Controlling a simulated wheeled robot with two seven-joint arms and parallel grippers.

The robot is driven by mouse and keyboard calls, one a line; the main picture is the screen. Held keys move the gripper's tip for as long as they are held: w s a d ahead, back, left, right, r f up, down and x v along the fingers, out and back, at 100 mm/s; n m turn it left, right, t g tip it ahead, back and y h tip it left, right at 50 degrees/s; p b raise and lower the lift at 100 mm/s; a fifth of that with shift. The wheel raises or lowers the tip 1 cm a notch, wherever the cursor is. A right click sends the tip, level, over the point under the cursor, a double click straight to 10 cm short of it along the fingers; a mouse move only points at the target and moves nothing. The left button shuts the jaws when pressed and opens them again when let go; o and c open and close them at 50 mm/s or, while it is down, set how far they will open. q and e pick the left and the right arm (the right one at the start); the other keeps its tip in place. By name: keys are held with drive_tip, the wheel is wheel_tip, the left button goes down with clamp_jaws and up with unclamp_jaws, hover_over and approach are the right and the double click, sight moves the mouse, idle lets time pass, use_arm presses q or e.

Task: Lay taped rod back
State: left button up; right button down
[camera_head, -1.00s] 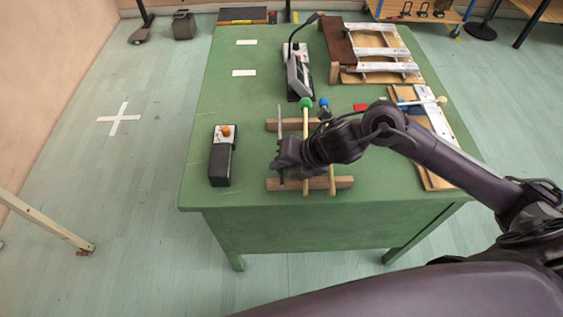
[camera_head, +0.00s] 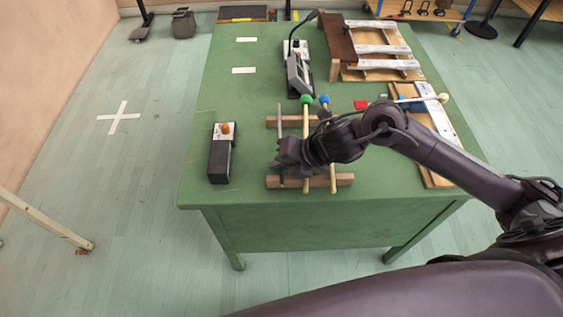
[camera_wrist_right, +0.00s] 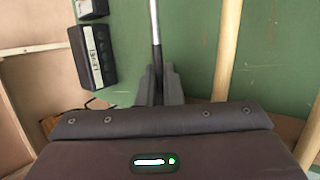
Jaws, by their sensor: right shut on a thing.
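The taped rod (camera_head: 280,118) is thin and grey, with a dark wrapped part that shows in the right wrist view (camera_wrist_right: 156,50). My right gripper (camera_head: 281,158) is shut on its dark part. The rod runs lengthwise over the left ends of two wooden rack bars, the far bar (camera_head: 297,122) and the near bar (camera_head: 342,180). I cannot tell whether it touches them. My gripper hides its middle. A green-headed mallet (camera_head: 306,118) and a blue-headed mallet (camera_head: 333,178) lie across the bars to its right. My left gripper is not in view.
A black box with an orange knob (camera_head: 221,155) stands left of the rack on the green table (camera_head: 240,100). A device with a bent black arm (camera_head: 298,75) stands behind. Boards with metal bars (camera_head: 385,63) lie at the right. The table's near edge is close to the rack.

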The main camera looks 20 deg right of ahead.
drive_tip(key=c, duration=1.5)
unclamp_jaws()
drive_tip(key=shift+f, duration=0.1)
drive_tip(key=shift+s+d, duration=0.1)
drive_tip(key=v, duration=0.7)
drive_tip(key=shift+r, duration=0.5)
